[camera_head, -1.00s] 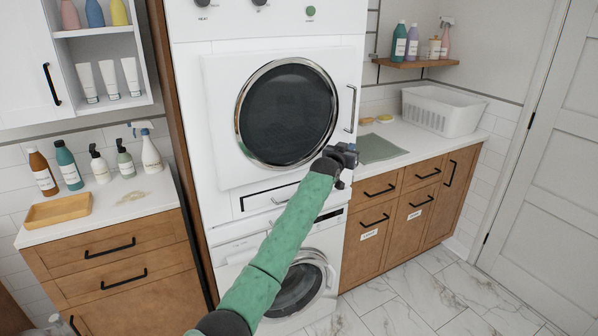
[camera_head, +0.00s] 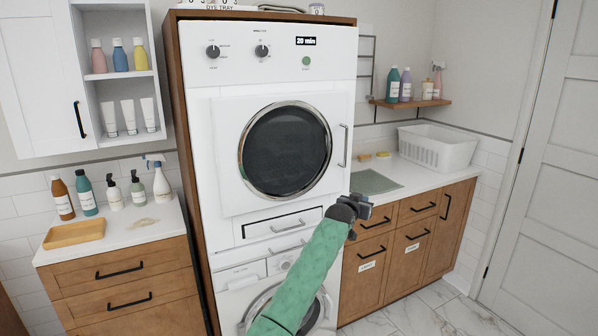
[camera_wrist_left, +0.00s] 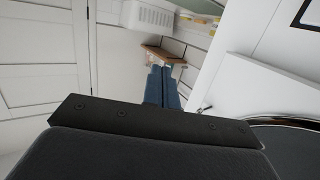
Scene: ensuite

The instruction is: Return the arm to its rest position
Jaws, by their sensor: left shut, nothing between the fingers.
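My left arm (camera_head: 308,278) is green and reaches up from the bottom of the head view. Its dark left gripper (camera_head: 364,208) is in front of the right edge of the white machine stack and the wooden drawers. In the left wrist view the blue-grey fingers (camera_wrist_left: 162,88) are together with nothing between them. The gripper appears apart from the machine and drawers. My right gripper is not in view.
The upper machine's round door (camera_head: 285,150) is closed, with a handle (camera_head: 345,146) on its right. A white basket (camera_head: 437,148) and green mat (camera_head: 374,182) are on the right counter. Bottles and a wooden tray (camera_head: 74,234) are on the left counter. Marble floor (camera_head: 420,318) is clear.

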